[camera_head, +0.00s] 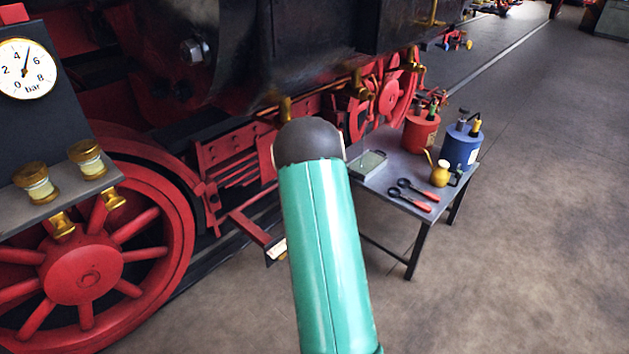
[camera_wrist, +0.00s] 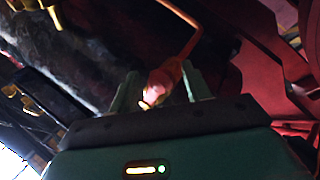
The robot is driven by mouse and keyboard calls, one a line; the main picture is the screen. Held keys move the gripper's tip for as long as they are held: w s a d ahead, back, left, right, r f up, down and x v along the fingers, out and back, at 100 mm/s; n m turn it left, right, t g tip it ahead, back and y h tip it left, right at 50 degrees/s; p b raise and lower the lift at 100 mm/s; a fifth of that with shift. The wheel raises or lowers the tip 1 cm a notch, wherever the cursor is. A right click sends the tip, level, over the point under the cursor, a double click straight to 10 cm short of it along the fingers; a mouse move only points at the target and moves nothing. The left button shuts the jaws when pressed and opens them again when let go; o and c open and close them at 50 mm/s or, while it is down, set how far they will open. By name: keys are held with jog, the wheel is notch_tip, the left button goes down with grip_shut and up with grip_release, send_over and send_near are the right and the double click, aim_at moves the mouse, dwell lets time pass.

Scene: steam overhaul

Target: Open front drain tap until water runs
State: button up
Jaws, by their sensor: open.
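In the wrist view, my gripper (camera_wrist: 162,84) is open, with its two green fingers apart. A small reddish-orange fitting with a pale end (camera_wrist: 156,88) shows between the fingers, with a thin copper pipe (camera_wrist: 192,42) rising from it. I cannot tell whether a finger touches it, or whether it is the front drain tap. In the head view, brass taps (camera_head: 285,108) (camera_head: 357,86) hang along the locomotive's underside. My teal arm stands in front, and my gripper is hidden there. No running water is visible.
A red spoked wheel (camera_head: 83,272) and a pressure gauge (camera_head: 26,68) are at left. A metal table (camera_head: 397,199) holds a red can (camera_head: 421,132), a blue can (camera_head: 461,147), a small brass oil can (camera_head: 440,174) and red-handled tools (camera_head: 414,195). The floor at right is clear.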

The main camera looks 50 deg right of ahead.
jog(key=v, duration=1.1)
jog(key=shift+s, duration=0.2)
jog(key=shift+w, duration=0.1)
jog(key=w+a+r+m+g+y, duration=0.1)
jog(key=w+a+r+m+g, duration=0.1)
jog(key=w+a+r+g, duration=0.35)
jog(key=w+a+r+m+g+y, duration=0.1)
jog(key=w+a+r+g+y, duration=0.15)
jog(key=a+r, duration=0.6)
jog(key=s+a+r+n+g+y, duration=0.1)
jog(key=s+a+g+y, duration=0.4)
jog(key=s+a, duration=1.7)
jog(key=shift+s+a+r+g, duration=0.35)
jog(key=shift+a+g, duration=0.2)
jog(key=shift+g, duration=0.65)
